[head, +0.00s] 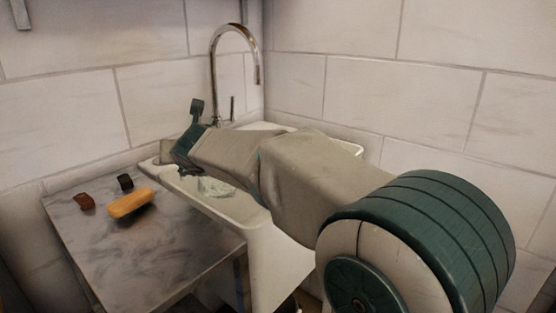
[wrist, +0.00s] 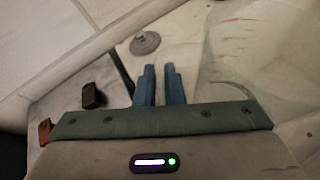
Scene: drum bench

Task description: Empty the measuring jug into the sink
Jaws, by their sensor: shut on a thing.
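The measuring jug is clear, with red marks on its wall, and fills the upper right of the wrist view (wrist: 238,45). In the head view, a clear glassy part of it (head: 216,187) shows below my arm, over the white sink (head: 273,255). My gripper (wrist: 159,72) is shut on the jug, with its blue fingers close together beside the jug's body. The grasped part, probably the handle, is hard to make out. The fingertips are hidden in the head view. I cannot tell the jug's exact tilt or whether liquid is in it.
A chrome tap (head: 214,75) arches behind the sink by the tiled wall. A grey round fitting (wrist: 145,42) lies beyond my fingers. On the marble top left of the sink are a yellow-orange block (head: 130,203), a brown block (head: 84,201) and a black block (head: 125,181).

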